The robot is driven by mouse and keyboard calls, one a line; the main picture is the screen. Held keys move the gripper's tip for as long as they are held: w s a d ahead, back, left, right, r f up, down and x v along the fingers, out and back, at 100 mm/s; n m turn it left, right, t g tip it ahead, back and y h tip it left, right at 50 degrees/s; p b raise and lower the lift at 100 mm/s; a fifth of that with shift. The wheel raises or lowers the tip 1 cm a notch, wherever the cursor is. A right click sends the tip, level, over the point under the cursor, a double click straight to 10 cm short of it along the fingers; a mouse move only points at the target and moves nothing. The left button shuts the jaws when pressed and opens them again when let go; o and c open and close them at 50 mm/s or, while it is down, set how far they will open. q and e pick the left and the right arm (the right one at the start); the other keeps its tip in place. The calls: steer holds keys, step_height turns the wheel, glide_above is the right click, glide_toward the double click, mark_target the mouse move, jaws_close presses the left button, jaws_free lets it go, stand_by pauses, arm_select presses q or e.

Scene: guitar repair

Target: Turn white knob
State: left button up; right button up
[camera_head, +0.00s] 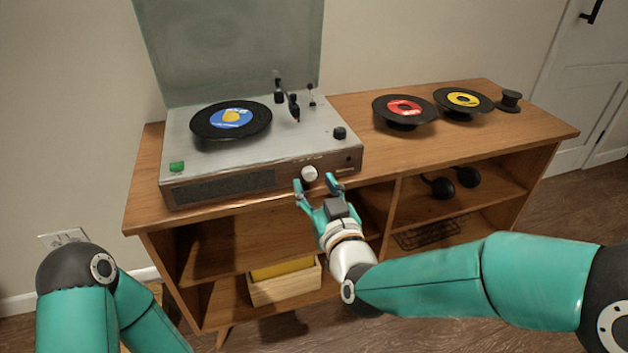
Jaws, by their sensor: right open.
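The white knob (309,173) is on the front panel of the record player (262,181), to the right of the speaker grille. My right gripper (316,184) is open just in front of the panel, with one teal fingertip at the lower left of the knob and the other to its right. I cannot tell whether either finger touches the knob. A record with a blue label (232,119) lies on the turntable. Part of my left arm shows at the lower left, but its gripper is out of view.
The player stands on a wooden cabinet (450,133) with open shelves. A red-label record (404,108) and a yellow-label record (463,99) rest on stands at the right. A black knob (339,133) and green button (177,166) are on the player's top. The clear lid (235,45) is raised.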

steer(key=shift+x, duration=1.05)
jaws_close()
steer(key=m+b, duration=0.2)
steer(key=b, duration=0.1)
steer(key=shift+f, duration=0.15)
steer(key=shift+m+b, duration=0.35)
steer(key=shift+m, duration=0.05)
